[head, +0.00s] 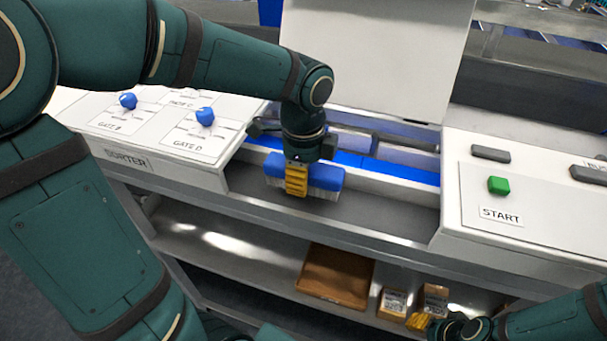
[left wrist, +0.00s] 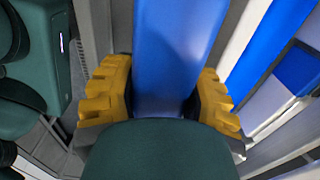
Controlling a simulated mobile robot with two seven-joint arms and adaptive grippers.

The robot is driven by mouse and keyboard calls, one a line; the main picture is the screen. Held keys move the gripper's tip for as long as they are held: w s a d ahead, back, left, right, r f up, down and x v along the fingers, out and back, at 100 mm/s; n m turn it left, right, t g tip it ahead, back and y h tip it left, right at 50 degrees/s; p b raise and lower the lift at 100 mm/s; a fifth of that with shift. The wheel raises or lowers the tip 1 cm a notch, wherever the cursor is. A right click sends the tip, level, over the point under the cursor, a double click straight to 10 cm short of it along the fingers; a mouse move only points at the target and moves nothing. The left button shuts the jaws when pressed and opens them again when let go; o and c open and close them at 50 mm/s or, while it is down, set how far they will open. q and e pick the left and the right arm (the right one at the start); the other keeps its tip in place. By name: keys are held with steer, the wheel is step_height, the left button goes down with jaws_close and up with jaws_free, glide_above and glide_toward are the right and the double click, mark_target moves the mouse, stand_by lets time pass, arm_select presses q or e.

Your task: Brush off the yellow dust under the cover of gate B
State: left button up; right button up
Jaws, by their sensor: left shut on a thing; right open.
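My left gripper (head: 297,180) is shut on a blue brush (head: 325,178) with pale bristles pointing down. It holds the brush over the grey trough in front of the blue strip. In the left wrist view the blue brush handle (left wrist: 175,60) lies between the yellow fingers of the left gripper (left wrist: 165,95). A white panel (head: 375,50), which looks like a raised cover, stands behind the trough. I see no yellow dust; my arm and the brush hide part of the channel. My right gripper (head: 425,321) is open, low at the bottom right, by the shelf.
The sorter panel (head: 165,150) at left has blue knobs, including a gate B knob (head: 128,101). The right panel has a green start button (head: 499,185). The lower shelf holds a brown board (head: 336,277) and small boxes (head: 393,303). The trough right of the brush is clear.

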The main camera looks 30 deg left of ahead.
arm_select(q)
steer(key=shift+w+r+p, duration=0.1)
steer(key=shift+r+p, duration=0.3)
steer(key=shift+r, duration=3.8)
